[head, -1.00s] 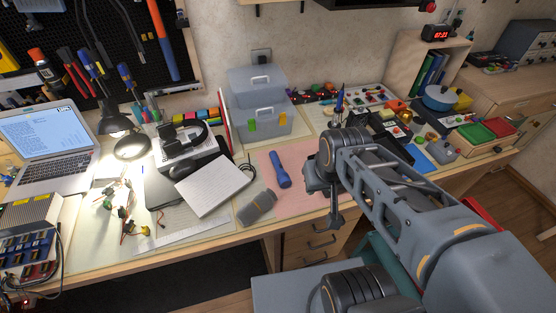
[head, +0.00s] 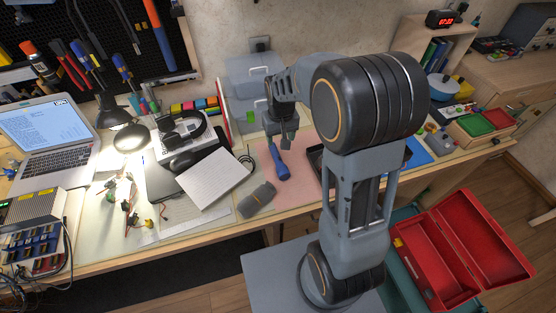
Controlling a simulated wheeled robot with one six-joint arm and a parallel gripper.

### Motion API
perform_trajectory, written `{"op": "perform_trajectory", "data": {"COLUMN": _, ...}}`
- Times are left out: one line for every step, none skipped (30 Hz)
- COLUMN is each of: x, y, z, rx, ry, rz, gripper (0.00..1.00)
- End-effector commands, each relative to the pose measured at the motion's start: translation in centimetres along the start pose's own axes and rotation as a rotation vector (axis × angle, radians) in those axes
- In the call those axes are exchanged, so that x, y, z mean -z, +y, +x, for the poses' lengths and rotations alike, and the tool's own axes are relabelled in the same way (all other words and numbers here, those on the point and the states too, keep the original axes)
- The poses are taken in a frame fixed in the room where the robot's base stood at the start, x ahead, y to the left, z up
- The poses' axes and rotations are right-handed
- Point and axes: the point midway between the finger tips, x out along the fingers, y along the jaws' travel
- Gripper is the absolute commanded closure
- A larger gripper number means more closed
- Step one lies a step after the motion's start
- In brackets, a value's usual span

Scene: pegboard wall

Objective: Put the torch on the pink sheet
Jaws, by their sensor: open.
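The blue torch (head: 281,171) lies on the worktop near its front edge. It appears to rest on the pink sheet (head: 264,161), which shows on both sides of it. My gripper (head: 281,143) points down over the far end of the torch and hides that end. The jaws are open. I cannot tell whether the torch's end is between the fingers or below them. My arm hides the right part of the pink sheet.
A dark grey rolled item (head: 257,199) lies left of the torch near the front edge. A white notepad (head: 213,178) and a coiled black cable are further left. A grey toolbox (head: 245,85) stands behind my gripper. An open red toolbox (head: 455,250) is below right.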

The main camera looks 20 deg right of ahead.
Motion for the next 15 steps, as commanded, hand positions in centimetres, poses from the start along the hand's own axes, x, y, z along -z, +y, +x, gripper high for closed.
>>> {"op": "perform_trajectory", "data": {"x": 0.5, "y": 0.0, "z": 0.5, "rx": 0.0, "ry": -0.012, "rz": 0.0, "gripper": 0.4}}
{"op": "perform_trajectory", "data": {"x": 0.7, "y": 0.0, "z": 0.8, "rx": 0.0, "ry": -0.017, "rz": 0.0, "gripper": 0.4}}
{"op": "perform_trajectory", "data": {"x": 0.9, "y": 0.0, "z": 1.3, "rx": -0.001, "ry": -0.022, "rz": 0.0, "gripper": 0.4}}
{"op": "perform_trajectory", "data": {"x": 1.0, "y": 0.0, "z": 1.7, "rx": -0.001, "ry": -0.024, "rz": -0.001, "gripper": 0.4}}
{"op": "perform_trajectory", "data": {"x": 1.1, "y": 0.0, "z": 2.2, "rx": -0.001, "ry": -0.027, "rz": 0.0, "gripper": 0.4}}
{"op": "perform_trajectory", "data": {"x": 1.1, "y": 0.0, "z": 2.9, "rx": -0.001, "ry": -0.03, "rz": -0.001, "gripper": 0.4}}
{"op": "perform_trajectory", "data": {"x": 1.1, "y": 0.0, "z": 3.5, "rx": -0.001, "ry": -0.031, "rz": -0.001, "gripper": 0.4}}
{"op": "perform_trajectory", "data": {"x": 1.1, "y": 0.0, "z": 4.1, "rx": -0.001, "ry": -0.032, "rz": -0.001, "gripper": 0.4}}
{"op": "perform_trajectory", "data": {"x": 1.1, "y": 0.0, "z": 4.9, "rx": -0.001, "ry": -0.032, "rz": -0.001, "gripper": 0.4}}
{"op": "perform_trajectory", "data": {"x": 1.1, "y": 0.0, "z": 5.5, "rx": -0.001, "ry": -0.033, "rz": -0.001, "gripper": 0.4}}
{"op": "perform_trajectory", "data": {"x": 1.1, "y": 0.0, "z": 6.0, "rx": -0.001, "ry": -0.031, "rz": -0.001, "gripper": 0.4}}
{"op": "perform_trajectory", "data": {"x": 1.0, "y": 0.0, "z": 6.7, "rx": -0.001, "ry": -0.032, "rz": -0.001, "gripper": 0.4}}
{"op": "perform_trajectory", "data": {"x": 1.0, "y": 0.0, "z": 7.1, "rx": -0.001, "ry": -0.031, "rz": -0.001, "gripper": 0.4}}
{"op": "perform_trajectory", "data": {"x": 1.0, "y": 0.0, "z": 7.6, "rx": -0.001, "ry": -0.03, "rz": -0.001, "gripper": 0.4}}
{"op": "perform_trajectory", "data": {"x": 1.0, "y": 0.0, "z": 8.2, "rx": -0.001, "ry": -0.03, "rz": -0.001, "gripper": 0.4}}
